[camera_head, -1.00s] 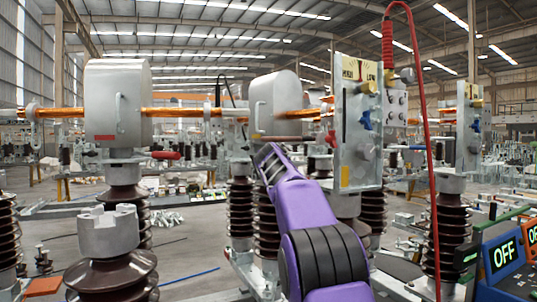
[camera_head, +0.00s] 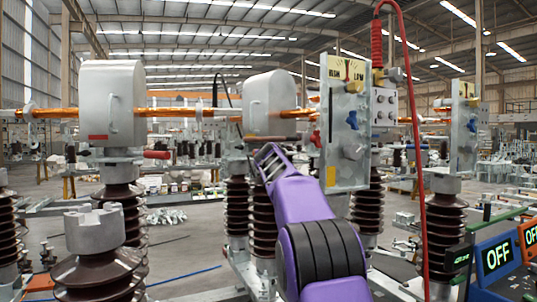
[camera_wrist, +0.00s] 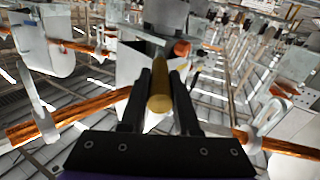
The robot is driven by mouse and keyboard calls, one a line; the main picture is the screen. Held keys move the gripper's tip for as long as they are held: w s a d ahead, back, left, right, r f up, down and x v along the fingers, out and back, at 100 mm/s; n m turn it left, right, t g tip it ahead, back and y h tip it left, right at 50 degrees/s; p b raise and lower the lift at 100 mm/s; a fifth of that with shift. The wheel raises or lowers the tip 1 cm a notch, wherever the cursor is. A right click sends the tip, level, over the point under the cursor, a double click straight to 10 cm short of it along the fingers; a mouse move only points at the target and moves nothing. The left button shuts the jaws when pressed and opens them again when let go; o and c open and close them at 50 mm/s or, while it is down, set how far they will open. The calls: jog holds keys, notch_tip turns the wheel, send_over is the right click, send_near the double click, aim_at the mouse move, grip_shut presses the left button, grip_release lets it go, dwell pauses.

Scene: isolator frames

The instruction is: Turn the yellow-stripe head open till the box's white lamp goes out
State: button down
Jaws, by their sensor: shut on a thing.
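A rounded grey metal head (camera_head: 270,103) sits on a brown ribbed insulator in the middle of the head view, with a thin brownish bar at its lower front. My gripper (camera_head: 266,155), on the purple arm, is just below that bar. In the wrist view my gripper (camera_wrist: 163,85) is shut on a yellow-brown rod-like handle (camera_wrist: 160,97) between its two black fingers. A yellow stripe cannot be clearly made out on the head. A blue box (camera_head: 492,258) at the lower right shows a green OFF display. I cannot make out its white lamp.
Another grey head (camera_head: 112,104) with a red label and red handle stands at left. A grey panel (camera_head: 337,160) with a yellow gauge and red cable stands close right of my arm. An orange box (camera_head: 531,236) stands beside the blue one. Copper-coloured bars (camera_head: 170,112) run across.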

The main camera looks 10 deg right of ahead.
jog(key=c, duration=0.7)
grip_release()
jog(key=shift+o, duration=0.2)
jog(key=shift+s+a+f+b, duration=0.1)
jog(key=shift+s+a+b, duration=0.05)
jog(key=shift+s+b, duration=0.3)
jog(key=b+v, duration=0.9)
jog(key=v, duration=0.7)
jog(key=shift+s, duration=0.25)
jog(key=shift+a, duration=0.1)
